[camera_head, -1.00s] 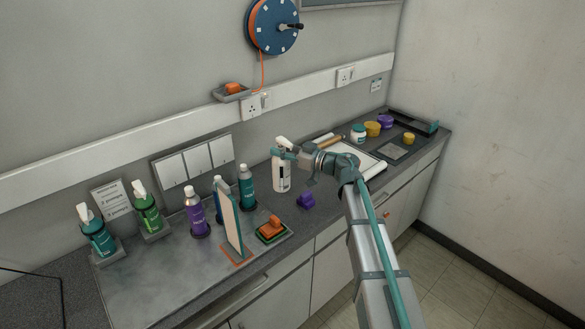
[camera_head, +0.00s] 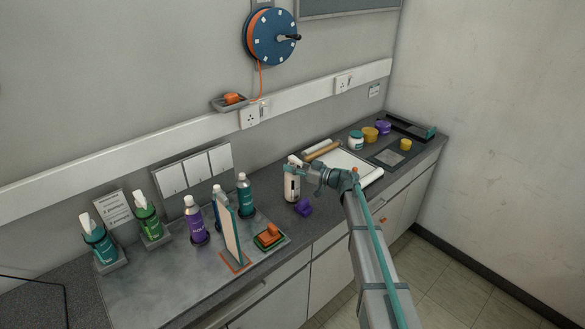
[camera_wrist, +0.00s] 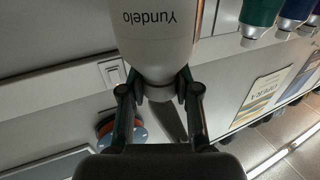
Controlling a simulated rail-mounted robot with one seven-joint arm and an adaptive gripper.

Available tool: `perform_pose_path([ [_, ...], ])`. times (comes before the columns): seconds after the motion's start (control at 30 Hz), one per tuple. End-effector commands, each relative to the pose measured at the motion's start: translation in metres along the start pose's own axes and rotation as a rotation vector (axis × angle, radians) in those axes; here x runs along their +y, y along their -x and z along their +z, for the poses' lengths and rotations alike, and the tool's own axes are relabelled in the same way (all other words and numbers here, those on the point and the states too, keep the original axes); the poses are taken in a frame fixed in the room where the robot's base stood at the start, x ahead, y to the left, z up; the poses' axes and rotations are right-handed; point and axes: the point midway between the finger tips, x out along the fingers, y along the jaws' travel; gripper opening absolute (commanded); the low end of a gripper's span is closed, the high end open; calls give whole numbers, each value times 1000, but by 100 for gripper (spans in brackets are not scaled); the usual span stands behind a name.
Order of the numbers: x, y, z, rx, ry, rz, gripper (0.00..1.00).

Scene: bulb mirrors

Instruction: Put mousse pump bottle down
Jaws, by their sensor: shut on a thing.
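The mousse pump bottle (camera_head: 291,188) is white with a dark label patch and stands upright in the head view, right of the teal bottle. In the wrist view the bottle (camera_wrist: 155,35) appears upside down, with the word Yundelo on it. My gripper (camera_head: 297,166) is shut around the bottle's neck near its top. The wrist view shows both fingers (camera_wrist: 158,88) touching the neck. The base is at or just above the counter; I cannot tell whether it touches.
A purple block (camera_head: 303,207) lies close in front of the bottle. The teal bottle (camera_head: 244,195), purple bottle (camera_head: 195,220) and an upright panel (camera_head: 230,232) stand to the left.

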Motion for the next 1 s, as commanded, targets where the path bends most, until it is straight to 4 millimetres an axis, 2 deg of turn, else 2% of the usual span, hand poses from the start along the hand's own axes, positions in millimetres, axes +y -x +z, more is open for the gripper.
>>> perform_pose_path([
  [0.17, 0, 0, 13, 1, 0, 0, 0],
  [0.53, 0, 0, 18, 1, 0, 0, 0],
  [0.57, 0, 0, 18, 0, 0, 0, 36],
  [0.67, 0, 0, 17, 0, 0, 0, 53],
  [0.7, 0, 0, 17, 0, 0, 0, 56],
  [1.0, 0, 0, 16, 0, 0, 0, 56],
])
